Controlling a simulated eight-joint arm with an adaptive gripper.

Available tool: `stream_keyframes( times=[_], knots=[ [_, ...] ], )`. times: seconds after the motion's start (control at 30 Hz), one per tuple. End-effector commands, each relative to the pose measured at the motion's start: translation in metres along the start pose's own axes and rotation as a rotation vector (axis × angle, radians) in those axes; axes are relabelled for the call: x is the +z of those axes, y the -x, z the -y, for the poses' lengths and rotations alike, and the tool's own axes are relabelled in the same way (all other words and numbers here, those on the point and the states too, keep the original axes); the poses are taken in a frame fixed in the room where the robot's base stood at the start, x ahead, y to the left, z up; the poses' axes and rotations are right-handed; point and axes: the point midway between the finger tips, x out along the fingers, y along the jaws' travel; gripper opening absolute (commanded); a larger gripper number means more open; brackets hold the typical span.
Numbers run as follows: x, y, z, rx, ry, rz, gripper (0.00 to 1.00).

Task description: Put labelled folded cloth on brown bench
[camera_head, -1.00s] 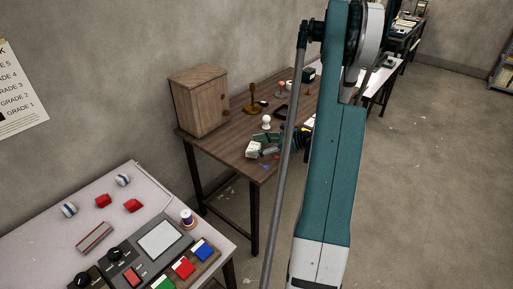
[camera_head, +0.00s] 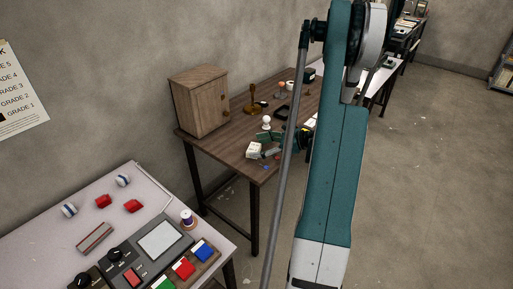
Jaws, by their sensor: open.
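The brown bench (camera_head: 215,150) stands against the wall on dark legs. Near its front edge lies a small white piece with dark marks (camera_head: 254,149), which looks like the labelled folded cloth, though it is too small to be sure. A dark green piece (camera_head: 264,138) lies right behind it. My gripper (camera_head: 271,154) is low over the bench front, just right of the white piece, and open. It appears apart from the white piece, but contact is hard to tell. My arm hides the bench's right part.
A wooden cabinet (camera_head: 199,101) stands at the bench's back left. A brown stamp (camera_head: 254,101), a white knob-shaped piece (camera_head: 267,122) and a small blue piece (camera_head: 266,167) are on the bench. A grey table (camera_head: 60,232) with a control panel is in front.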

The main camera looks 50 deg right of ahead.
Motion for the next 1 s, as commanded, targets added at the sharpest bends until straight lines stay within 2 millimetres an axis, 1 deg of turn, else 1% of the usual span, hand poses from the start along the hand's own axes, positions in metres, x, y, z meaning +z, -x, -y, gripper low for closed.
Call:
stream_keyframes(
  times=[0.6,0.8,1.0],
  knots=[
    [0.001,0.090,0.000,-0.001,-0.001,0.000,0.72],
    [0.000,0.107,0.000,-0.001,0.000,0.000,0.72],
    [0.000,0.112,0.000,0.000,0.000,0.000,0.72]
  ],
)
